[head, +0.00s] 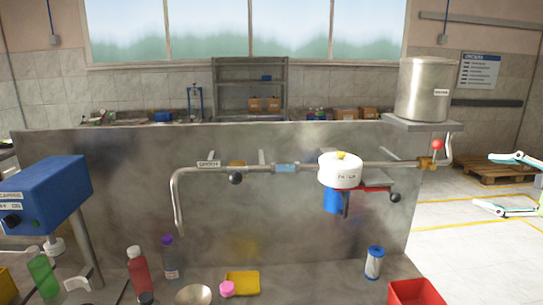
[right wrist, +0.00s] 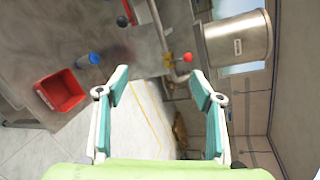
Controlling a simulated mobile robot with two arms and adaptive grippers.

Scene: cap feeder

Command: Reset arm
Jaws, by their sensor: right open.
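My right gripper (head: 483,180) is at the right edge of the head view, with its two pale green and white fingers spread wide apart. It is to the right of the steel workstation, over the floor, and touches nothing there. In the right wrist view the right gripper (right wrist: 160,76) is open with nothing between its fingers. My left gripper is not in the head view.
A steel tank (head: 423,90) and red-knobbed valve (head: 437,145) stand left of my right gripper. A red bin (head: 416,292), blue-and-white cylinder (head: 374,262), yellow sponge (head: 242,283), bottles and blue capper (head: 45,195) occupy the bench.

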